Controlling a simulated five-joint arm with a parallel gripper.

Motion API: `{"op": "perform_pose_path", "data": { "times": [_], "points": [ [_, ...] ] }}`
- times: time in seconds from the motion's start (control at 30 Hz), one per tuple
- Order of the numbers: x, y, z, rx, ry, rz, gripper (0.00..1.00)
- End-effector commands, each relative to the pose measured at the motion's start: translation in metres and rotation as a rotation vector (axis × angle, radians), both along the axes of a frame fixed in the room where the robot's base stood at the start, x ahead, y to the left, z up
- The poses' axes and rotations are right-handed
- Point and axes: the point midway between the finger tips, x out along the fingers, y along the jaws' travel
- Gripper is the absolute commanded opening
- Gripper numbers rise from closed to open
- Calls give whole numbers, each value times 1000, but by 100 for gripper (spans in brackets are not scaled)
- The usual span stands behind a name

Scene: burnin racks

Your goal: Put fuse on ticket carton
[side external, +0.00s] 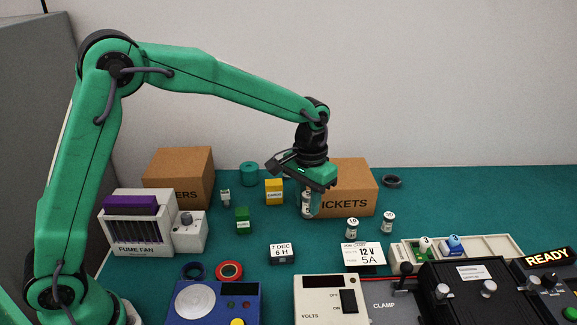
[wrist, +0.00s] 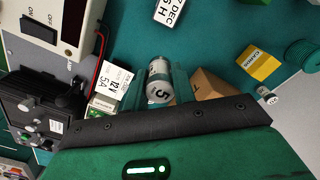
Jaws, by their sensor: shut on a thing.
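A silver cylindrical fuse (side external: 307,205) with a white label hangs roughly upright in my gripper (side external: 308,188), in front of the ticket carton's left part. In the wrist view the fuse (wrist: 158,78) shows a "5" on its label and sticks out past the dark jaw edge. My gripper (wrist: 165,103) is shut on it. The ticket carton (side external: 350,191) is a brown box marked "TICKETS", partly hidden by my gripper; its top appears level with the gripper. In the wrist view the carton (wrist: 210,87) shows just beyond the jaw. I cannot tell whether the fuse touches anything.
Another brown carton (side external: 180,175) stands at the left, with a yellow block (side external: 274,191) and a green block (side external: 242,220) between. A 12 V 5A card (side external: 364,256) and instruments fill the front.

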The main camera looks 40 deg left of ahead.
Motion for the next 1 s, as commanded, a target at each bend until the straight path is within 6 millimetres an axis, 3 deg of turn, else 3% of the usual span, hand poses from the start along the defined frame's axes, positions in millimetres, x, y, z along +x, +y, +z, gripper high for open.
{"op": "perform_pose_path", "data": {
  "times": [0.6,1.0],
  "points": [
    [71,-5,67,0,-2,15,3],
    [87,-4,90,0,0,20,3]
  ]
}}
